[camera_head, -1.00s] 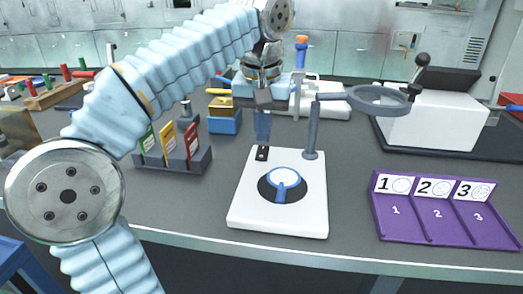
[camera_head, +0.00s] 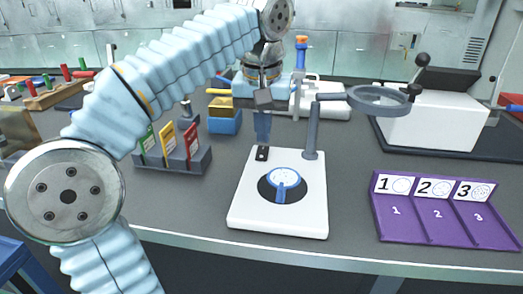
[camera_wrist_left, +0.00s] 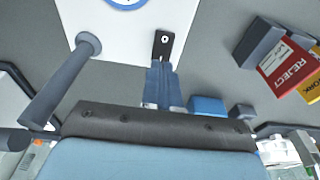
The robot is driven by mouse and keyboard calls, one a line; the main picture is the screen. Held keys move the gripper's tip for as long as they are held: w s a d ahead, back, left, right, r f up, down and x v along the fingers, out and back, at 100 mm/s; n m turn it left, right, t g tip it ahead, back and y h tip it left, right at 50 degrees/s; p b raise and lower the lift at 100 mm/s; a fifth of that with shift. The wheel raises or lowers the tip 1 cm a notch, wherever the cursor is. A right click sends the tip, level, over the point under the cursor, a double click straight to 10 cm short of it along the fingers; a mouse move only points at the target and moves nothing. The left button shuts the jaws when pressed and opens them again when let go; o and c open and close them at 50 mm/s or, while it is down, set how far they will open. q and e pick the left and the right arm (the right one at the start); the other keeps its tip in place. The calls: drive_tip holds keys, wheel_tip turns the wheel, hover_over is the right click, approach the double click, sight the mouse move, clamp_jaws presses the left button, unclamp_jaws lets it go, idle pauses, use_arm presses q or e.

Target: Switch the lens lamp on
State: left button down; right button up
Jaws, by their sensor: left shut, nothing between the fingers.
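The lens lamp has a white base plate (camera_head: 245,213), a grey post (camera_head: 311,130) and a ring-shaped lens (camera_head: 379,100) on an arm reaching right. A small black rocker switch (camera_head: 262,154) sits at the plate's back left corner; it also shows in the left wrist view (camera_wrist_left: 164,44). A round disc with a blue rim (camera_head: 285,178) sits mid-plate, its pale face showing small dark marks. My left gripper (camera_head: 262,139) points down, shut and empty, its tips at the switch. In the left wrist view its fingers (camera_wrist_left: 160,76) meet the switch's near end; contact is unclear. My right gripper is out of view.
A rack with green, yellow and red cards (camera_head: 180,163) stands left of the lamp. A purple tray (camera_head: 437,233) with three numbered slots lies right. A white box-shaped device (camera_head: 429,127) with a lever is behind it. The grey table is bare in front of the rack.

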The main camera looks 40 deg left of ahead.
sight(263, 149)
use_arm(q)
drive_tip(key=shift+f+b, duration=0.65)
drive_tip(key=shift+f, duration=0.2)
idle(0.7)
drive_tip(key=shift+r, duration=0.1)
wheel_tip(263, 149, up, 3)
drive_tip(key=p, duration=0.3)
drive_tip(key=shift+r, duration=1.95)
